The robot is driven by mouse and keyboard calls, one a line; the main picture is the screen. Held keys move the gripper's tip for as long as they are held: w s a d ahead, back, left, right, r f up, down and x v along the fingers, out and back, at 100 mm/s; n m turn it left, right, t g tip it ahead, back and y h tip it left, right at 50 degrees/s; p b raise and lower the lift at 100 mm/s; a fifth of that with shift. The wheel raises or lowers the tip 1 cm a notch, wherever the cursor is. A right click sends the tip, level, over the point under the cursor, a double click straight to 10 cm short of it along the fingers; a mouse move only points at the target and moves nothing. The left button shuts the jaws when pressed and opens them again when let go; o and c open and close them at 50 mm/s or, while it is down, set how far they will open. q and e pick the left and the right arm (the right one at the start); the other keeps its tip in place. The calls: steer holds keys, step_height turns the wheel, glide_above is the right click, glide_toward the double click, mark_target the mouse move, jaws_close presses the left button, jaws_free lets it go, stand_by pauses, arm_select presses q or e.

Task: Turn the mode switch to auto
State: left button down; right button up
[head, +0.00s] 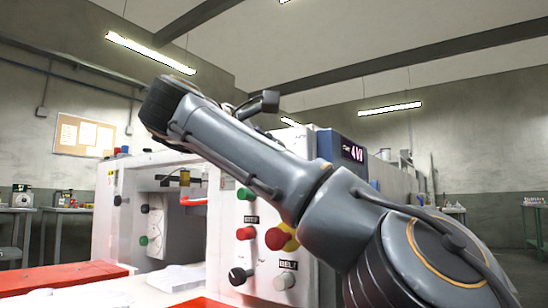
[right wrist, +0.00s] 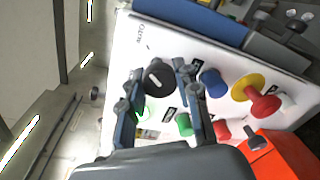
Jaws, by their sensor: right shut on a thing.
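The mode switch is a round black knob (right wrist: 157,77) with a small white mark on it, set in the white control panel (right wrist: 185,40) in the right wrist view. A small printed label, perhaps AUTO, is on the panel near it. My right gripper (right wrist: 159,70) has its two fingers on either side of the knob and is shut on it. In the head view my right arm reaches in from the right across the machine, and its gripper end (head: 165,106) is at upper left. The mode switch is hidden there. My left gripper is not in view.
Close by on the panel are a blue button (right wrist: 213,82), a green button (right wrist: 184,124), a red button (right wrist: 222,130) and a red mushroom button (right wrist: 263,104) on yellow. A black knob (head: 238,276) and a grey knob (head: 283,281) labelled BELT sit lower.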

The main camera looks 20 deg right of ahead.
steer(key=shift+m, duration=0.8)
steer(key=shift+b, duration=0.3)
steer(key=o, duration=1.1)
steer(key=shift+o, duration=0.2)
steer(key=v, duration=1.2)
steer(key=shift+s, duration=0.15)
steer(key=shift+d, duration=0.1)
